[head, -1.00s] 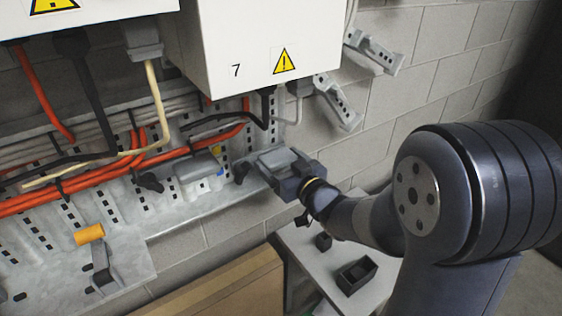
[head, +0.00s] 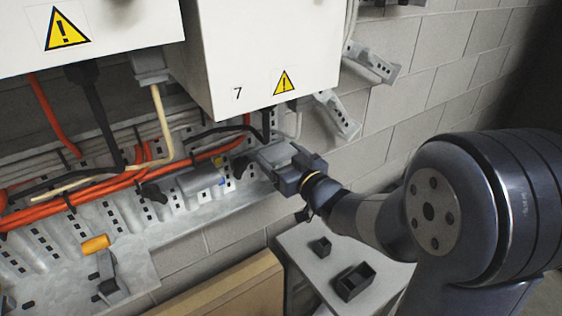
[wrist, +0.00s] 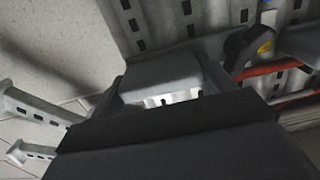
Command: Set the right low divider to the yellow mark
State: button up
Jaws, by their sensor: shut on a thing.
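The right low divider (head: 271,153) is a grey metal piece with a black knob (head: 240,167) at its left. It sits low on the slotted grey panel, under the white box marked 7. My gripper (head: 284,165) is shut on it from the right. In the wrist view the held grey piece (wrist: 160,78) fills the middle, and the knob (wrist: 238,46) shows beyond it. The yellow mark (head: 218,160) lies a little left of the knob, and it also shows right beside the knob in the wrist view (wrist: 264,48). A blue mark (head: 222,183) is just below it. The divider's foot is hidden.
Another grey divider (head: 200,179) with a black knob (head: 154,192) stands to the left. Orange cables (head: 110,184) run behind. White box 7 (head: 262,60) hangs above. An orange-handled lever (head: 96,245) is at lower left, and a grey table (head: 320,270) stands below.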

notch_tip(320, 180, up, 2)
jog(key=o, duration=1.4)
jog(key=v, duration=1)
jog(key=shift+s+d+p, duration=0.25)
jog(key=shift+s+p, duration=0.1)
